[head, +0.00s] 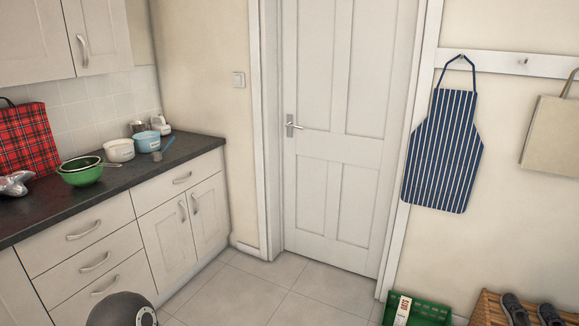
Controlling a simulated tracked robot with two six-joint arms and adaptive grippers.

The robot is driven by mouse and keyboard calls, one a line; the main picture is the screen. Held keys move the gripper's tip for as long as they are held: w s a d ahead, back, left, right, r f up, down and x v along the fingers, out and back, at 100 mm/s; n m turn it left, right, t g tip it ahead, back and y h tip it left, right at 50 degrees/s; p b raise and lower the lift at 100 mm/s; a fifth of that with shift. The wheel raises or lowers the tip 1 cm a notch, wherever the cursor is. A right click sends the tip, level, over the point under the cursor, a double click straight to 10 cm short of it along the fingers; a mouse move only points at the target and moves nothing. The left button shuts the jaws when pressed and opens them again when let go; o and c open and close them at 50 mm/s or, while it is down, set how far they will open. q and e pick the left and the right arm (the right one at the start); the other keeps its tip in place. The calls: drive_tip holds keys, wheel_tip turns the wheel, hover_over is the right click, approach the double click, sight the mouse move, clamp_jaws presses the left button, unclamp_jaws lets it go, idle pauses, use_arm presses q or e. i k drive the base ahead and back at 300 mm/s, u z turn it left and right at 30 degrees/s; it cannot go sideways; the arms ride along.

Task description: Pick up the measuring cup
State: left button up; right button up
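A small grey cup (157,156) stands on the dark counter (190,148) near its front edge, and a blue handle-like strip rises from it to the right. It looks like the measuring cup, but it is too small to be sure. Just behind it are a pale blue tub (147,142) and a white tub (118,151). Neither of my grippers is in view.
A green bowl (82,176), a crumpled silvery item (14,184) and a red tartan bag (26,140) are on the counter's left part. Drawers and cupboards lie below. A green crate (430,313) and a shoe rack (487,306) stand right. The tiled floor (245,293) is clear before the closed door (345,140).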

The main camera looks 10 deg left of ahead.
sight(157, 157)
drive_tip(key=u, duration=0.6)
drive_tip(key=i, duration=1.5)
drive_tip(key=u, duration=0.7)
drive_tip(key=i, duration=0.4)
drive_tip(key=u, duration=0.1)
drive_tip(key=k, duration=0.85)
drive_tip(key=u, duration=0.2)
drive_tip(key=i, duration=0.85)
drive_tip(key=z, duration=0.1)
